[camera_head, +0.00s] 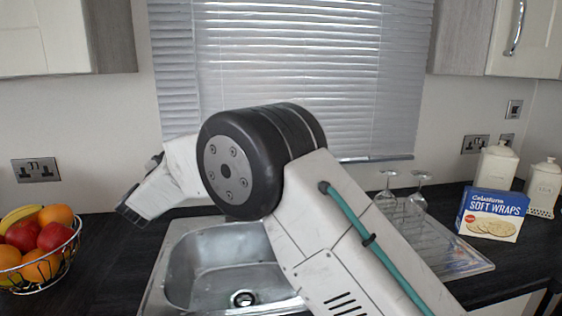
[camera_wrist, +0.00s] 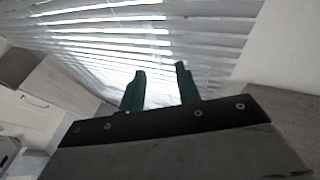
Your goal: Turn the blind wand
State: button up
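The window blind (camera_head: 290,70) has pale grey horizontal slats and hangs behind the sink. It also fills the upper part of the wrist view (camera_wrist: 205,40), where it appears tilted. I cannot make out the blind wand for sure in either view; my arm covers part of the blind's lower left. My gripper (camera_wrist: 159,72) shows two dark green fingers, apart, with nothing seen between them. They point toward the blind; their distance from the slats is hard to tell. In the head view the fingers cannot be made out.
A steel sink (camera_head: 185,262) lies below my arm. Upturned glasses (camera_head: 387,182) stand on the drainer. A Soft Wraps box (camera_head: 490,214) and white canisters (camera_head: 497,166) are at right, a fruit bowl (camera_head: 75,250) at left. Wall cupboards (camera_head: 45,40) flank the window.

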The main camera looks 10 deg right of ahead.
jog(key=s+d+r+n+g+y, duration=0.1)
jog(key=d+r+n+y, duration=0.5)
jog(key=d+r+y, duration=0.5)
jog(key=s+d+f+n+g+y, duration=0.1)
jog(key=s+d+f+g, duration=0.1)
jog(key=s, duration=0.5)
jog(key=s+d+f+g+y, duration=0.1)
jog(key=s+d+f+g, duration=0.2)
jog(key=s+d, duration=0.3)
jog(key=s+d+f+n+g+y, duration=0.1)
jog(key=s+d+f+g, duration=0.2)
jog(key=s, duration=0.6)
jog(key=shift+d+n+g, duration=0.3)
jog(key=shift+d+g, duration=0.1)
jog(key=shift+d, duration=0.1)
